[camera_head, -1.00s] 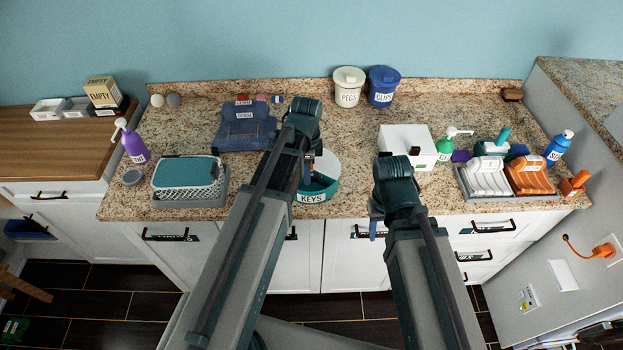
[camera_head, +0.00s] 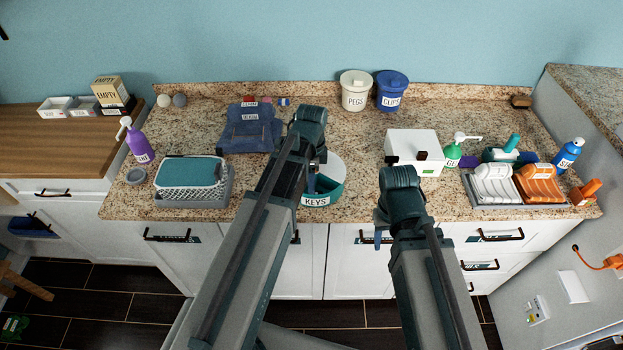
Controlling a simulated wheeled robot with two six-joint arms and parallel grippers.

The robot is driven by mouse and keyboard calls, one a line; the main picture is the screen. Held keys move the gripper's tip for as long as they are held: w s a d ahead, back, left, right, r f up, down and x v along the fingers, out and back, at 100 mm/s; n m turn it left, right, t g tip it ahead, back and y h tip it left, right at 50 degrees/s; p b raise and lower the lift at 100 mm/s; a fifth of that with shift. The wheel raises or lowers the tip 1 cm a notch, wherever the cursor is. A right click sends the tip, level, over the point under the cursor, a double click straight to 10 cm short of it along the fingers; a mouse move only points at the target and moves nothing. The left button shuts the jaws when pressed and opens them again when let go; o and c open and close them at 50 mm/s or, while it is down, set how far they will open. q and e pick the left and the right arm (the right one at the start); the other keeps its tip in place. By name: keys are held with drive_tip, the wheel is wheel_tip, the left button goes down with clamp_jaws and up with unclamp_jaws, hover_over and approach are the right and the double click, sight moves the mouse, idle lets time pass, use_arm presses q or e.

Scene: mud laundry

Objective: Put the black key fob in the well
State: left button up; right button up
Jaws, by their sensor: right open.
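I cannot make out the black key fob in this view. A teal round bowl labelled KEYS (camera_head: 330,190) with a whitish part at its back stands near the counter's front edge, just right of my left gripper. It may hold the well, but its inside is partly hidden by my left arm. My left gripper (camera_head: 311,182) points down at the bowl's left side, and its fingers are mostly hidden, so I cannot see whether it holds anything. My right gripper (camera_head: 379,236) is open, in front of the counter's front edge, right of the bowl.
PEGS (camera_head: 354,92) and CLIPS (camera_head: 391,92) tubs stand at the back. Folded denim (camera_head: 249,129) and a basket (camera_head: 190,181) lie left. Granite between bowl and tubs looks clear.

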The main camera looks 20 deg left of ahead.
use_arm(q)
drive_tip(key=shift+o, duration=0.5)
wheel_tip(320, 180, up, 13)
drive_tip(key=p, duration=1.3)
drive_tip(key=shift+r, duration=0.15)
drive_tip(key=s+d+n+y, duration=0.1)
drive_tip(key=s+d+n, duration=1)
drive_tip(key=s, duration=0.3)
drive_tip(key=shift+d, duration=0.3)
